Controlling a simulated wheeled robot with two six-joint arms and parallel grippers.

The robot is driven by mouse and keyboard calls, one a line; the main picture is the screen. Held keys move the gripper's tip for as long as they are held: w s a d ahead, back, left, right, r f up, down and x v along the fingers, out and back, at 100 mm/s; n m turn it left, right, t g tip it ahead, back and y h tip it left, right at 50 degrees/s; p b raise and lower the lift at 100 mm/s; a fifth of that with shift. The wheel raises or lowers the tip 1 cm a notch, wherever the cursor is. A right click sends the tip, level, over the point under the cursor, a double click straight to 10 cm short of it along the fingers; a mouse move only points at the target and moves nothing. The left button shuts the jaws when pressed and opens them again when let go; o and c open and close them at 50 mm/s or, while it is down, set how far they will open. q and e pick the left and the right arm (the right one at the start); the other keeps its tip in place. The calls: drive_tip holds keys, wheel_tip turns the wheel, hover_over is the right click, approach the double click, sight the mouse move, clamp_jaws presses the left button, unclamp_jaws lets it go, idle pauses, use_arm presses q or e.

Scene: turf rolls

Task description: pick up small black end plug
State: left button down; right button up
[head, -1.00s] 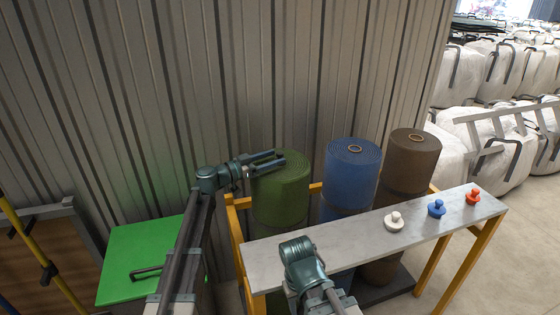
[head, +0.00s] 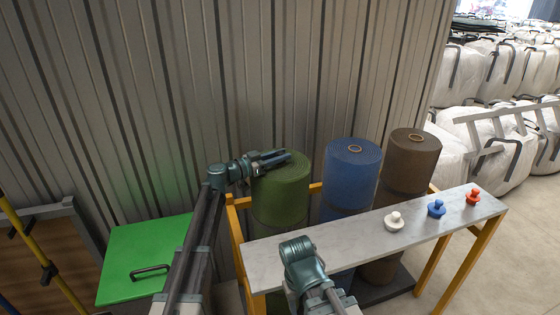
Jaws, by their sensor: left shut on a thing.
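My left gripper (head: 271,160) is at the rim of the green roll's (head: 281,196) top, at its left and back side. Its jaws have come together and are shut on a small dark thing, which I take to be the small black end plug; the dark fingers hide nearly all of it. I see no other black plug. My right arm comes up from the bottom in front of the bench, and its gripper fingers do not show.
A blue roll (head: 350,175) and a brown roll (head: 408,165) stand right of the green one. A ribbed wall (head: 200,90) stands close behind.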

sight(280, 152)
use_arm(q)
drive_tip(key=shift+r, duration=0.15)
drive_tip(key=shift+r+p, duration=0.95)
drive_tip(key=shift+p, duration=0.1)
drive_tip(key=shift+r+p, duration=0.95)
drive_tip(key=s+p, duration=0.1)
drive_tip(key=s, duration=1.5)
drive_tip(key=shift+d+r, duration=0.4)
drive_tip(key=shift+r, duration=0.05)
